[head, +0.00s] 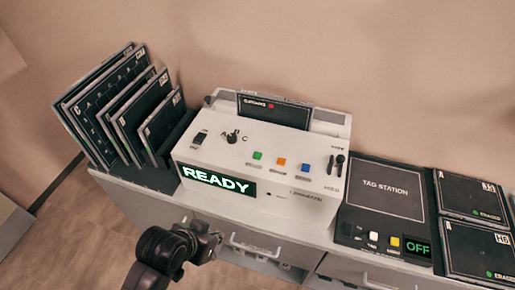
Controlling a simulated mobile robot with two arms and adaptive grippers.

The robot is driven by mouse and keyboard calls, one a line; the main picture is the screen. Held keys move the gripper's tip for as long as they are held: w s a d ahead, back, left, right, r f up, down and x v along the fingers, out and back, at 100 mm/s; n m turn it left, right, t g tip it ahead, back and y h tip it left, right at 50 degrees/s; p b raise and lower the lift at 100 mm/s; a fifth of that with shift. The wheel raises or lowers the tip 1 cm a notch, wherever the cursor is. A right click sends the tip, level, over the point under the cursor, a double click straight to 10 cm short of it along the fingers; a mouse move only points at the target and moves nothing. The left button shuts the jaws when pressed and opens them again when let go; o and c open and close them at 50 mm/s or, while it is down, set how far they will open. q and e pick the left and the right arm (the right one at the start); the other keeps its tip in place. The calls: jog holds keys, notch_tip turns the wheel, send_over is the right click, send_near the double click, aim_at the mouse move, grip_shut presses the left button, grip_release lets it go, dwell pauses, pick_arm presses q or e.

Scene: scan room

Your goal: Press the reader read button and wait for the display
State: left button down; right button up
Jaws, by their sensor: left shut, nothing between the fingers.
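The reader (300,148) is a white box on the counter with a sloped top. Its front display (218,181) shows READY in glowing letters. On its top are a green button (257,155), an orange button (281,163) and a blue button (305,169); their labels are too small to read. A dark cassette (272,110) stands in the slot at its back. My left gripper (212,238) is shut and empty, in front of the reader and below its display in the picture, apart from the buttons. My right gripper is not in view.
A rack at left holds several dark upright cassettes (107,97).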

pick_arm(q)
jog(key=w+d+r+m+h+p, duration=0.1)
jog(key=w+d+r+m+h, duration=0.1)
jog(key=w+d+r+m, duration=0.4)
jog(key=w+d+r+m+h, duration=0.2)
jog(key=w+d+r+m, duration=0.15)
jog(key=d+r, duration=0.55)
notch_tip(320, 180, up, 6)
jog(key=f+m+t, duration=0.1)
jog(key=m, duration=0.2)
send_over(256, 156)
jog(key=shift+r+y, duration=0.25)
jog(key=shift+y, duration=0.05)
jog(key=shift+f, duration=0.15)
notch_tip(256, 156, down, 7)
jog(key=b, duration=0.7)
jog(key=shift+f+b, duration=0.15)
jog(key=shift+b, duration=0.2)
jog(key=shift+f, duration=0.6)
